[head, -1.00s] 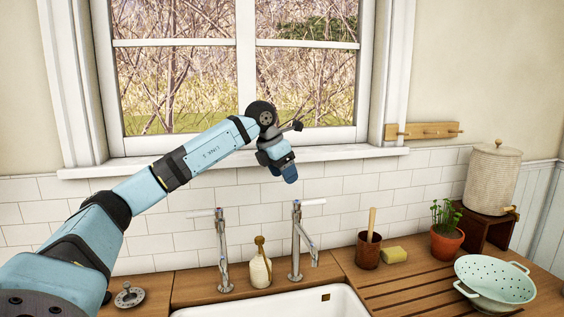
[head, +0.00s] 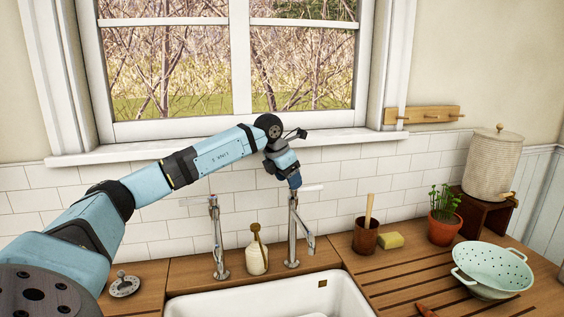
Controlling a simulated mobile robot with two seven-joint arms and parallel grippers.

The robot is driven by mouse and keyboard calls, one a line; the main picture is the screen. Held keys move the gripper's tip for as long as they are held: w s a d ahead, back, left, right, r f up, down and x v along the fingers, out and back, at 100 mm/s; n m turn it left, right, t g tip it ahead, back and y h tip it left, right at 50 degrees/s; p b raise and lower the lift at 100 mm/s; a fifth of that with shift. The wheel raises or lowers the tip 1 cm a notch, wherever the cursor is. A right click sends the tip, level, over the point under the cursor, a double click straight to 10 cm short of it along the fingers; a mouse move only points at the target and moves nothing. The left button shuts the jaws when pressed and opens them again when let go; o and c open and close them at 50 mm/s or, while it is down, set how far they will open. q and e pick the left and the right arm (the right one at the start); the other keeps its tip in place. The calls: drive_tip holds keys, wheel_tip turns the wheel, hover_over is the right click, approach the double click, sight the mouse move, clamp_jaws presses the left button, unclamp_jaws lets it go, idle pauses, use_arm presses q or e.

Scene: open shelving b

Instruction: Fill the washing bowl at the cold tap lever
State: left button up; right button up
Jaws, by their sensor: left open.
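Two chrome taps with white levers stand behind the sink: a left tap (head: 217,240) and a right tap (head: 293,235). No marking shows which is cold. My left gripper (head: 295,183) points down at the white lever (head: 312,187) of the right tap, overlapping its left end in the picture. I cannot tell whether it touches. Its jaws are open, with no object seen between them. The white sink (head: 345,300) is cut off by the bottom edge. I cannot make out the washing bowl for certain. My right gripper is out of view.
A soap bottle (head: 256,254) stands between the taps. To the right are a brown pot (head: 365,238) with a handle in it, a sponge (head: 390,240), a potted plant (head: 444,226) and a colander (head: 492,268). The window sill (head: 200,150) runs behind my arm.

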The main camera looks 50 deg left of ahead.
sight(306, 190)
use_arm(q)
drive_tip(key=shift+x, duration=1.9)
drive_tip(key=c, duration=1)
drive_tip(key=m+h, duration=0.1)
drive_tip(key=m, duration=0.1)
drive_tip(key=m+h, duration=0.1)
drive_tip(key=m, duration=0.2)
drive_tip(key=shift+a+g, duration=0.15)
drive_tip(key=shift+g, duration=0.15)
drive_tip(key=shift+c, duration=0.3)
drive_tip(key=m+g+h, duration=0.1)
drive_tip(key=m, duration=0.3)
drive_tip(key=shift+m, duration=0.4)
